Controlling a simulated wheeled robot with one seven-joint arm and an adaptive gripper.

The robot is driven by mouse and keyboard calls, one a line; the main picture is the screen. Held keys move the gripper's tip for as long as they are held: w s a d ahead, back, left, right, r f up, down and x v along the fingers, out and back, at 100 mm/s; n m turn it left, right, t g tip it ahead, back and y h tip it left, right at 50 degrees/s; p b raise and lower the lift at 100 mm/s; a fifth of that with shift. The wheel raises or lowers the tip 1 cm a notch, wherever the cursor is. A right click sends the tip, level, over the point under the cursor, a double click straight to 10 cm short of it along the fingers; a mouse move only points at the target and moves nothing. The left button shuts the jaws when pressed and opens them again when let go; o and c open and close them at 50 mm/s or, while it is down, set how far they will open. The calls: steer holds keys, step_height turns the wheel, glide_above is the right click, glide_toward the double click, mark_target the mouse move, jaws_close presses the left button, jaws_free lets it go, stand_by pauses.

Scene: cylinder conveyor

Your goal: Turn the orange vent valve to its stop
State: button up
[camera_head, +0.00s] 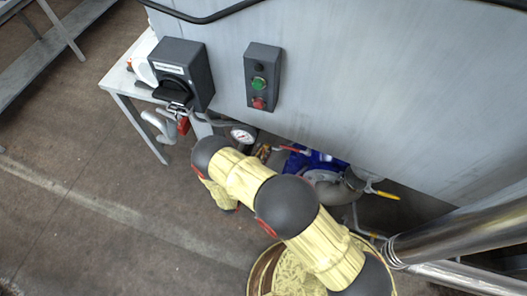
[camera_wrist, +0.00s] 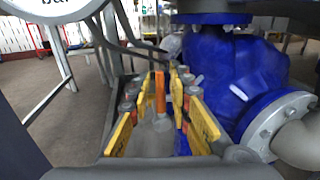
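The orange vent valve shows in the wrist view as a narrow upright orange handle (camera_wrist: 160,92) near the middle of the picture. My gripper (camera_wrist: 160,108) is open, with yellow-padded fingers to the left and right of the handle. I see gaps between the handle and the pads on both sides. A grey rounded body lies below the handle, between the fingers. In the head view my arm covers much of this area, and I cannot make out the orange handle or my fingertips clearly.
A large blue pump body (camera_wrist: 250,85) with a grey flange (camera_wrist: 275,122) stands close on the right. A white gauge (camera_head: 242,134) is near my wrist. A grey machine panel carries a button box (camera_head: 262,77). A yellow-handled lever (camera_head: 385,194) is to the right.

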jaws_close()
stand_by(0.6)
